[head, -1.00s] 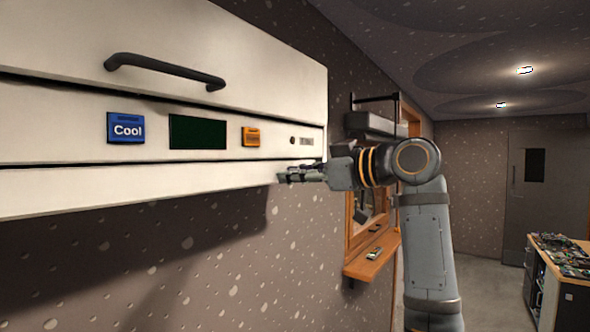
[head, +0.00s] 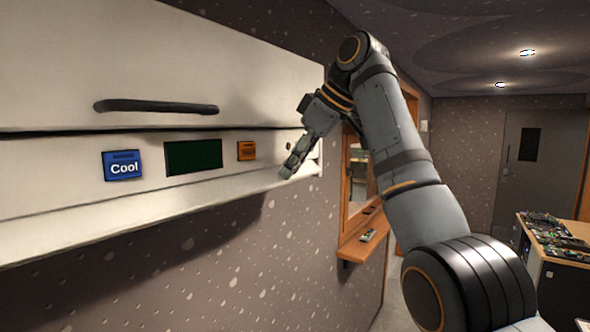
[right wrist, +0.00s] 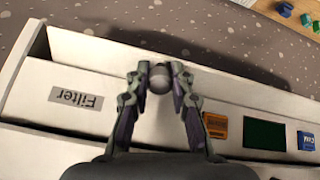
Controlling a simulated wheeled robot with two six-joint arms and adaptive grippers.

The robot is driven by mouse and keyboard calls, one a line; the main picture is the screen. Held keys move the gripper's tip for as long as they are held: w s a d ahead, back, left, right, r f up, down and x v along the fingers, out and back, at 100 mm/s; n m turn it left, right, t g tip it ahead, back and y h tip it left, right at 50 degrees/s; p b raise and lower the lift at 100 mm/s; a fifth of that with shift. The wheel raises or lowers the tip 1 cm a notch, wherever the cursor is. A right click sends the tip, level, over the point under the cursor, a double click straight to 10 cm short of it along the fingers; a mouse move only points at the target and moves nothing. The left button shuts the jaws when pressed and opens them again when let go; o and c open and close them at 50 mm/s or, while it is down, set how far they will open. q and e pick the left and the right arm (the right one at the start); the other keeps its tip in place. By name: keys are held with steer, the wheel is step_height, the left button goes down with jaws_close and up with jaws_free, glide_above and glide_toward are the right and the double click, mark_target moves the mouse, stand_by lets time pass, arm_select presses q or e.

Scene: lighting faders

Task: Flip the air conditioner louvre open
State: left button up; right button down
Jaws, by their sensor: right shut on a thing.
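The air conditioner louvre (head: 150,193) is the long white strip along the unit's lower front. In the head view it is tilted outward, with its upper face showing below the control panel. My right gripper (head: 287,172) is at the louvre's right end, with its fingers pointing down. In the right wrist view the gripper (right wrist: 159,76) is shut on a small rounded grey piece in front of the louvre (right wrist: 240,90). The fingers hide where that piece joins the louvre. My left gripper is not in view.
Above the louvre are a blue Cool button (head: 123,165), a dark display (head: 193,157) and an orange button (head: 246,151). A black handle (head: 155,106) is on the upper cover. A wooden shelf (head: 365,240) stands out from the wall at right. The space below the unit is clear.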

steer(key=shift+a+r+g+h+p, duration=0.1)
steer(key=shift+r+g+h+p, duration=0.2)
steer(key=shift+r+p, duration=0.35)
steer(key=shift+w+f+h+p, duration=0.1)
steer(key=shift+f+h+p, duration=0.25)
steer(key=shift+p, duration=0.35)
steer(key=shift+r, duration=0.1)
steer(key=c, duration=1.2)
jaws_free()
steer(key=shift+o, duration=0.2)
